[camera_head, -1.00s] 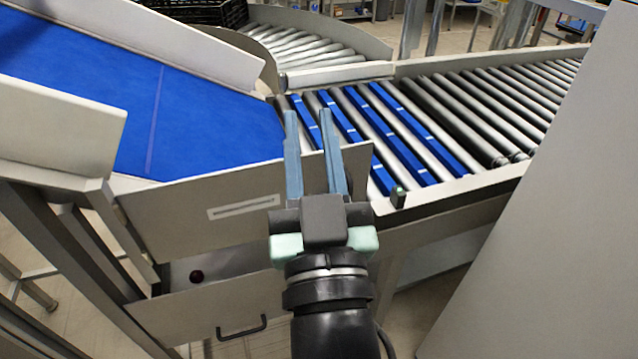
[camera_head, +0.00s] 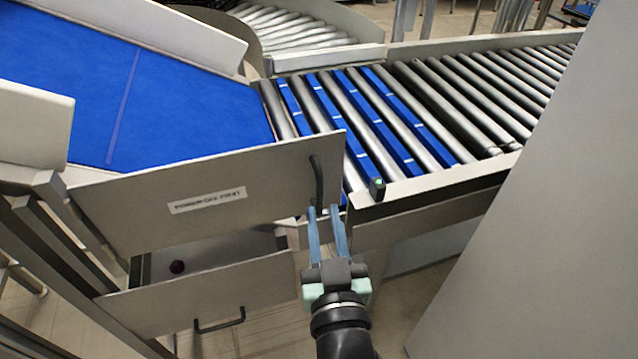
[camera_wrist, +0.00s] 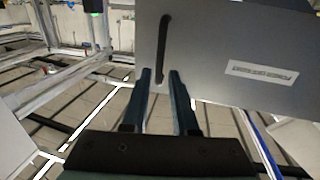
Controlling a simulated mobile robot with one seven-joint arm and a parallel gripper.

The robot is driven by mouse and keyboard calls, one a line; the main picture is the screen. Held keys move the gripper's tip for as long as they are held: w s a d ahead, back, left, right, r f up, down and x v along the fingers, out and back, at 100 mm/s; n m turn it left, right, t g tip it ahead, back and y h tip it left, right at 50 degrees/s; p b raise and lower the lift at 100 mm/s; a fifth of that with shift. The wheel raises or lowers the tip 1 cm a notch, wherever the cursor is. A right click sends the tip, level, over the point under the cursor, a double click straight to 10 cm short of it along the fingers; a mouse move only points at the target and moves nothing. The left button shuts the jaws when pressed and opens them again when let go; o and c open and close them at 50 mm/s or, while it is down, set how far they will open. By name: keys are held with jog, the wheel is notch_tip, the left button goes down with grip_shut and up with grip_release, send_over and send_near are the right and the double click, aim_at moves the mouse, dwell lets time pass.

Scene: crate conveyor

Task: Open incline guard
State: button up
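The incline guard (camera_head: 262,177) is a grey panel with a white label, standing in front of the blue incline belt in the head view. A black vertical handle (camera_head: 317,182) is fixed near its right edge. The guard also shows in the wrist view (camera_wrist: 215,45), with its handle (camera_wrist: 163,47) above my fingers. My gripper (camera_head: 326,210) is open, its two blue fingers apart and empty. The fingertips are at the lower end of the handle in the head view; I cannot tell whether they touch it.
Below the guard, an open drawer (camera_head: 205,297) with a black handle holds a small dark round object (camera_head: 177,267). The blue belt (camera_head: 175,95) leads to a roller conveyor (camera_head: 455,110) with blue strips. A large grey panel (camera_head: 540,230) stands at right.

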aim_at(319, 193)
jog(key=w, duration=0.6)
jog(key=shift+w+a+p, duration=0.2)
jog(key=shift+a+p, duration=0.15)
jog(key=shift+a, duration=0.05)
jog(key=shift+c, duration=0.3)
grip_shut()
dwell(0.8)
